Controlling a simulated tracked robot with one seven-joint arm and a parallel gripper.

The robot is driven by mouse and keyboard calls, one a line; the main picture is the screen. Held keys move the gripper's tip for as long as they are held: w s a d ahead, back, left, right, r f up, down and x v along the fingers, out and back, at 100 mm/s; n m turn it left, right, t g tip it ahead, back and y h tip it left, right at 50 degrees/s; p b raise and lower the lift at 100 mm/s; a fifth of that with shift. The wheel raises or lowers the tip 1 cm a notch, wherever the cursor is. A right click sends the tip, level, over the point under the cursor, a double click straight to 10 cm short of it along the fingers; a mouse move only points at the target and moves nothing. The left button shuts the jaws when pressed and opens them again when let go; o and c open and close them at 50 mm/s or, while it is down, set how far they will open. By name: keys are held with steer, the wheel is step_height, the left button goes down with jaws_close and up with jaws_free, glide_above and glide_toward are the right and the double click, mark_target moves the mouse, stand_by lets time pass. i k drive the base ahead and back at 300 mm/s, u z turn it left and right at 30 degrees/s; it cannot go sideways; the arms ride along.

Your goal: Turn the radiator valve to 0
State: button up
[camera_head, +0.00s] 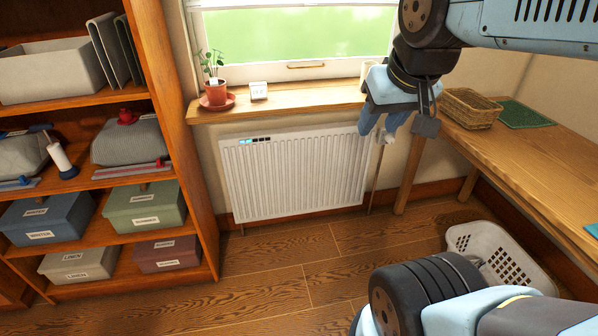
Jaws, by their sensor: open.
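The white ribbed radiator (290,180) hangs on the wall below the window sill. A small strip with blue and black squares (255,141) shows on its top left. A thin pipe (376,180) runs down to the floor just past its right end. My gripper (380,130) points down in front of the radiator's upper right corner, with its light blue fingers apart and nothing seen between them. No valve marking can be read.
A potted plant (215,92) and a small white box (258,91) stand on the sill (300,103). A wooden desk (530,150) with a wicker basket (468,107) is at right, a white laundry basket (492,250) below it. Loaded shelves (190,180) stand at left. The middle floor is clear.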

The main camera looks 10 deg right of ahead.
mark_target(387, 137)
steer(key=z, duration=1.8)
steer(key=i, duration=0.1)
steer(key=u, duration=3.35)
steer(key=k, duration=0.9)
steer(key=z, duration=1.6)
steer(key=i, duration=0.1)
steer(key=z, duration=0.1)
